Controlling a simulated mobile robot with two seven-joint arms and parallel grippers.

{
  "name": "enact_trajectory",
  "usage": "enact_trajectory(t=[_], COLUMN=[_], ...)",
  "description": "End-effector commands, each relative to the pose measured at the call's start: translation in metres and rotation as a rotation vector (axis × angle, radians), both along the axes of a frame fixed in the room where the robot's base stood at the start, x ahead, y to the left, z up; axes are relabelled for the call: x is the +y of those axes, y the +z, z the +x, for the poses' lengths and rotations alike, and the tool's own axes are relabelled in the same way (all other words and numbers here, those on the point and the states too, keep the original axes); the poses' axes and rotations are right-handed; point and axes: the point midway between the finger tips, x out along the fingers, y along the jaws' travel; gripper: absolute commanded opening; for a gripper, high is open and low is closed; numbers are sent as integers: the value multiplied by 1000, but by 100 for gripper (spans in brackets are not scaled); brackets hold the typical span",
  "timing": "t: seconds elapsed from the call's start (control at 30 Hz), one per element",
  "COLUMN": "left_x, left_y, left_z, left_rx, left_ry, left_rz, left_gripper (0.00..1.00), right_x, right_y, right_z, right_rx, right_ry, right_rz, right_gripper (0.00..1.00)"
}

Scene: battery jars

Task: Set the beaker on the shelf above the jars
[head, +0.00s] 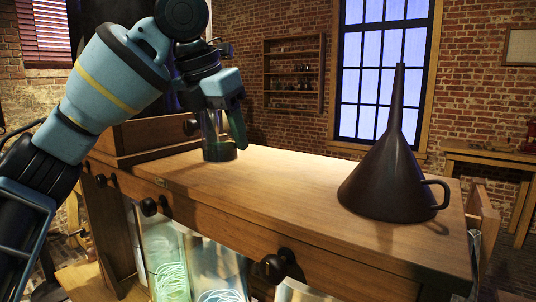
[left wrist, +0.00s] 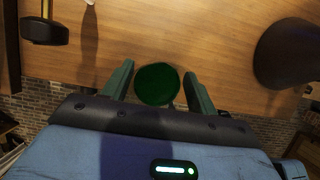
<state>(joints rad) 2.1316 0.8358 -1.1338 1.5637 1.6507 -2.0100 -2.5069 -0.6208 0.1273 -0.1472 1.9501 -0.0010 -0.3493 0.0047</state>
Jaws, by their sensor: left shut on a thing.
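The beaker (head: 217,150) is clear glass with dark green liquid in the bottom. It is upright at the back left of the wooden shelf (head: 290,180). I cannot tell whether its base touches the wood or is just above it. My left gripper (head: 226,112) is shut on the beaker, its fingers partly hiding it. In the left wrist view the beaker (left wrist: 157,84) shows from above as a green disc between the two fingers. Glass jars (head: 165,262) with pale glowing coils stand below the shelf. My right gripper is not in view.
A large dark funnel (head: 390,180) with a side handle stands upside down on the right of the shelf. A raised wooden box (head: 150,133) is at the left end. Black knobs (head: 274,268) stick out in front. The shelf's middle is clear.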

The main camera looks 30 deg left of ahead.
Motion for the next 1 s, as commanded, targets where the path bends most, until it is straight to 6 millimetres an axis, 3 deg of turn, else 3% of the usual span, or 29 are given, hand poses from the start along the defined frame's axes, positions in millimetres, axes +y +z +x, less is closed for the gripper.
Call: enact_trajectory(t=[0.2,0.4,0.73,1.0], left_x=[-42,-71,-80,-79], left_y=[-6,-6,-9,-37], left_z=[27,45,52,51], left_rx=[3,-2,-3,-4], left_ry=[-3,-1,2,3], left_rz=[-1,0,-1,1], left_gripper=[33,33,33,33], right_x=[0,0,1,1], right_y=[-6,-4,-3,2], right_z=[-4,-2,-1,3], right_rx=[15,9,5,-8], right_ry=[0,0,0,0], right_rz=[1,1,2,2], right_gripper=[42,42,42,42])
